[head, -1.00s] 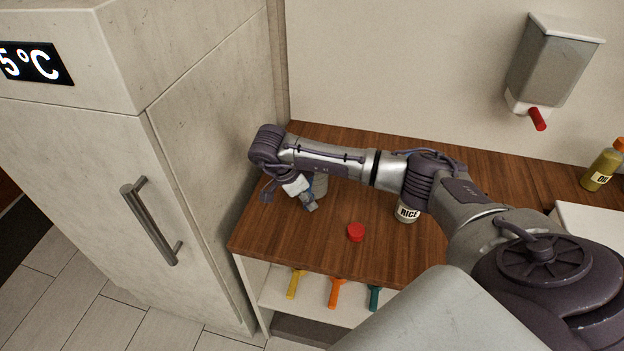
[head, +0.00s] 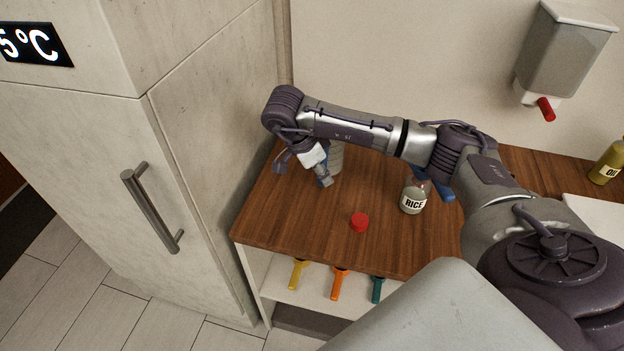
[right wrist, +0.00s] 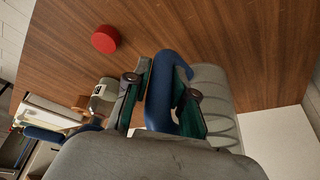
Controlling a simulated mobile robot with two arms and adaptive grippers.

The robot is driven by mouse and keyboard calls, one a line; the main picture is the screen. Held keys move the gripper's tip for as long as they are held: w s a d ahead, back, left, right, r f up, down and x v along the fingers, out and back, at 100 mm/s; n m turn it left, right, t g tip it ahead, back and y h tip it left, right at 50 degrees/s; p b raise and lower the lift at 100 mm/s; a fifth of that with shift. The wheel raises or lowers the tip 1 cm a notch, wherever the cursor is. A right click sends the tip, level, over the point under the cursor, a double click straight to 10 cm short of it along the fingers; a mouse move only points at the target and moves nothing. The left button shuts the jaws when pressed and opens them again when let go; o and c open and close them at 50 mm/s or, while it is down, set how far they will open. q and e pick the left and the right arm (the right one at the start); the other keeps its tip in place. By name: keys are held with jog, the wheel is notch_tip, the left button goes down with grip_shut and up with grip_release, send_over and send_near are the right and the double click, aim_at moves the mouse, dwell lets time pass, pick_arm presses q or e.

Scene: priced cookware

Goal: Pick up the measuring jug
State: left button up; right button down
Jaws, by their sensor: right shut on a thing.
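The measuring jug (head: 336,160) is grey with a blue handle and is partly hidden behind my right gripper (head: 324,180) in the head view. In the right wrist view the jug's ribbed grey body (right wrist: 214,98) lies just beyond the fingers. My right gripper (right wrist: 160,102) is shut on the blue handle (right wrist: 164,80), with a dark green finger pad on either side. The jug appears lifted above the wooden counter (head: 290,215), though its base is hidden in the head view. My left gripper is not in view.
A red lid (head: 360,222) and a jar labelled RICE (head: 413,198) are on the counter. A blue object (head: 442,189) is partly hidden behind my arm. A tall cabinet (head: 190,150) borders the left side. Yellow, orange and teal handles (head: 340,284) show on the shelf below.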

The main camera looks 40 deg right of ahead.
jog(key=s+d+r+b, duration=0.1)
jog(key=s+d+r, duration=0.4)
jog(key=s+d, duration=0.1)
jog(key=shift+d+r+b, duration=0.2)
jog(key=shift+d+b, duration=0.05)
jog(key=shift+b, duration=0.05)
dwell(0.8)
